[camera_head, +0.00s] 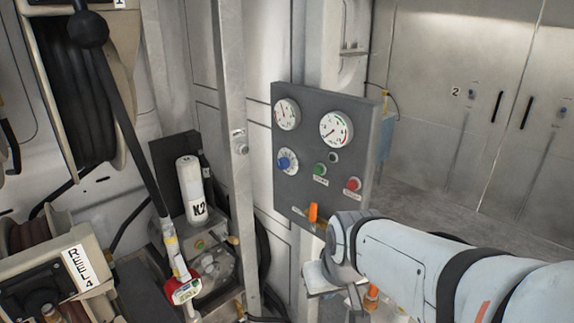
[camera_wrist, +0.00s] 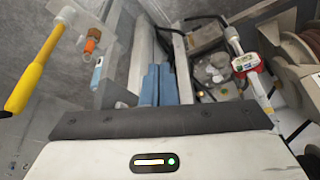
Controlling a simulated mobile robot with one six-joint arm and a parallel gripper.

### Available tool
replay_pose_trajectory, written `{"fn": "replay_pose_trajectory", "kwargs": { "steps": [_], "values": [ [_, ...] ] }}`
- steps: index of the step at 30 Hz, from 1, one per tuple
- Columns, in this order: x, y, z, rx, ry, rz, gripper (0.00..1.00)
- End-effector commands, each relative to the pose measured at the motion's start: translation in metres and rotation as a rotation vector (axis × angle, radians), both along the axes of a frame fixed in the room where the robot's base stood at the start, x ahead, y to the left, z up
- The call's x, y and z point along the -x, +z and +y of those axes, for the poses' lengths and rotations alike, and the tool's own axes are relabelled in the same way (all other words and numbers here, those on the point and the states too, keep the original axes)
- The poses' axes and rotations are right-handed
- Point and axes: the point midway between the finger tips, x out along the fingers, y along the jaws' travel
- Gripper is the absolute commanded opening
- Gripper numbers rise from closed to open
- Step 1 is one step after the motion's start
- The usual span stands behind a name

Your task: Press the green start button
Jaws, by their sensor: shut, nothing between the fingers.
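The green start button (camera_head: 320,169) sits on the dark grey control panel (camera_head: 262,190), with a small label below it. A red button (camera_head: 352,184) is to its lower right and a blue knob (camera_head: 287,162) to its left. My arm comes in from the lower right of the head view; its end is below and right of the green button, apart from it. My gripper (camera_wrist: 160,84) shows in the wrist view with its blue fingers together and nothing between them. I cannot make out the green button in the wrist view. My fingertips are not clear in the head view.
Two round gauges (camera_head: 336,127) are above the buttons. An orange lever (camera_head: 313,213) is at the panel's lower edge, close to my arm. A metal post (camera_head: 236,130), a hose nozzle with a red collar (camera_head: 183,290) and hose reels stand left. Steel cabinets (camera_head: 455,60) are behind right.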

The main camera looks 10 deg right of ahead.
Motion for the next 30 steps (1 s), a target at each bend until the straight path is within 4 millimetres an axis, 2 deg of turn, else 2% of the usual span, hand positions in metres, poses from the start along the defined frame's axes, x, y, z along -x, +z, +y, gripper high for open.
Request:
{"fn": "replay_pose_trajectory", "kwargs": {
  "steps": [3, 9, 15, 18, 21, 25, 30],
  "values": [
    [-0.058, 0.005, 0.014, 0.015, 0.107, -0.156, 0.00],
    [-0.159, 0.017, 0.032, 0.128, 0.257, -0.481, 0.00],
    [-0.236, 0.031, 0.038, 0.347, 0.331, -0.770, 0.00],
    [-0.260, 0.037, 0.037, 0.474, 0.344, -0.878, 0.00],
    [-0.275, 0.041, 0.036, 0.590, 0.346, -0.956, 0.00],
    [-0.285, 0.045, 0.034, 0.694, 0.343, -1.013, 0.00],
    [-0.288, 0.047, 0.033, 0.742, 0.338, -1.038, 0.00]
  ]
}}
